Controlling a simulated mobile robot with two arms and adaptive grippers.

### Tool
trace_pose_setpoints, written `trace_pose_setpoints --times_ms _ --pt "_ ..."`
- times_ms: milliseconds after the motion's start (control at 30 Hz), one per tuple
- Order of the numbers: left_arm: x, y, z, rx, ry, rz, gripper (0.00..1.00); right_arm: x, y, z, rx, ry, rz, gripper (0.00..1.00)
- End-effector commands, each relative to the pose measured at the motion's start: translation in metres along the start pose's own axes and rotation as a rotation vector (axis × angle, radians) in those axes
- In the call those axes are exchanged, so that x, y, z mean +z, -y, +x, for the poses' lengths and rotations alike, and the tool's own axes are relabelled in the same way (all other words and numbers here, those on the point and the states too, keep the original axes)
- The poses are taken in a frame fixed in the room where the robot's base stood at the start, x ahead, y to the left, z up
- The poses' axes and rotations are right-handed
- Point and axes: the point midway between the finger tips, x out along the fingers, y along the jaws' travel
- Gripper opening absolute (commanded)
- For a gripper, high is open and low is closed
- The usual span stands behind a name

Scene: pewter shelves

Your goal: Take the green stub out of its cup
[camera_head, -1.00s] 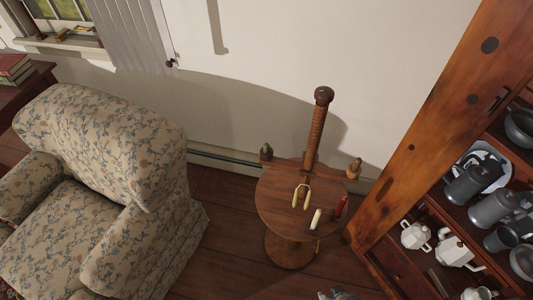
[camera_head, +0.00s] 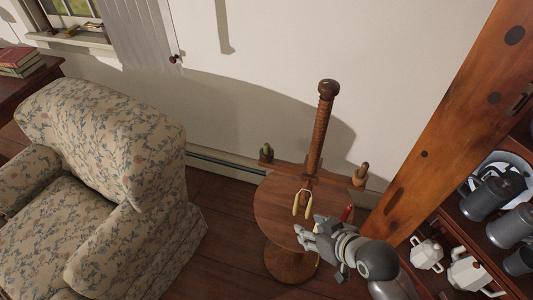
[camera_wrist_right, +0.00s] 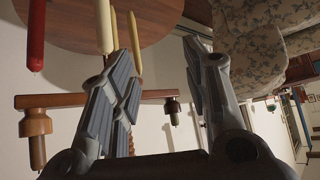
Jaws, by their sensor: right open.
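My left gripper is not in view.
A tan stub (camera_head: 364,169) stands in the right cup. Cream candles (camera_head: 296,210) and a red candle (camera_head: 348,213) are near my gripper. A cabinet (camera_head: 440,120) is at right, an armchair (camera_head: 110,150) at left.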

Motion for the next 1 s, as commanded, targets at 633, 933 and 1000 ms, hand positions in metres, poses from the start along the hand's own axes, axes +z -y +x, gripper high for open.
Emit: trace_pose_setpoints --times_ms 633,933,1000 --pt "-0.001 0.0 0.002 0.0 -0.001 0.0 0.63 -0.149 -0.022 0.038 -0.141 -0.573 -0.137 0.43" --pt "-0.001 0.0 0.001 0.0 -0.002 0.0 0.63 -0.174 -0.025 0.055 -0.139 -0.621 -0.13 0.43" --pt "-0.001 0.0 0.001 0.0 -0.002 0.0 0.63 -0.18 -0.024 0.064 -0.138 -0.62 -0.131 0.43"
